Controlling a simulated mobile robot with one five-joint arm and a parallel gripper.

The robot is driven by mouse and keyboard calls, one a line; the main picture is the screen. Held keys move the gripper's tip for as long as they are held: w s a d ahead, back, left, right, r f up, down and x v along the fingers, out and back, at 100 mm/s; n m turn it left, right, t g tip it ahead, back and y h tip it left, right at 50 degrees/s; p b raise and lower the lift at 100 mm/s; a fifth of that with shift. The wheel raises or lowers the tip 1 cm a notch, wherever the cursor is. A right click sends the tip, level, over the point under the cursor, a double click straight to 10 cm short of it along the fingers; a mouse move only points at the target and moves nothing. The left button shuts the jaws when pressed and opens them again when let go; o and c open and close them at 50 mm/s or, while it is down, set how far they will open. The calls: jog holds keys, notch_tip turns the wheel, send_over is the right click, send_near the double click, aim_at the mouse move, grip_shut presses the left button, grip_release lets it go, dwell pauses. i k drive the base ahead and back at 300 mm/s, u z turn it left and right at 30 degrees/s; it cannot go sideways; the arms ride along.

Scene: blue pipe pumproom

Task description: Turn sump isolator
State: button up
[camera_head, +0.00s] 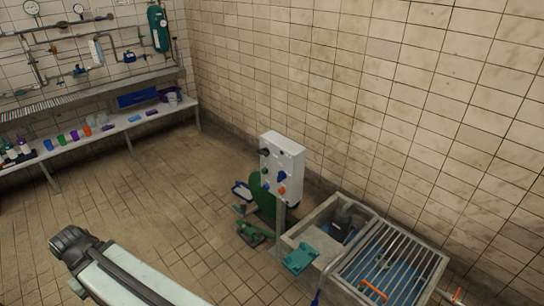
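A white control box (283,160) stands on a post in the middle, near the tiled wall. Its front carries several small knobs: a dark one (265,151) at upper left, a blue one (282,176) and an orange one (282,190) lower down. I cannot read which knob is the sump isolator. The open sump (310,222) with a barred grate (385,265) lies to the right of the box. My pale arm with a dark joint shows at the lower left, well apart from the box. I cannot make out gripper fingers.
A green pump (262,196) stands beside and behind the post, with green parts on the floor. A teal tray (300,258) sits at the sump's edge. A shelf (100,130) with cups and bottles lines the left wall. The tiled floor (165,195) between is clear.

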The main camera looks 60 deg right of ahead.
aim_at(264, 152)
jog(key=z, duration=0.2)
jog(key=i, duration=1)
jog(key=u, duration=0.05)
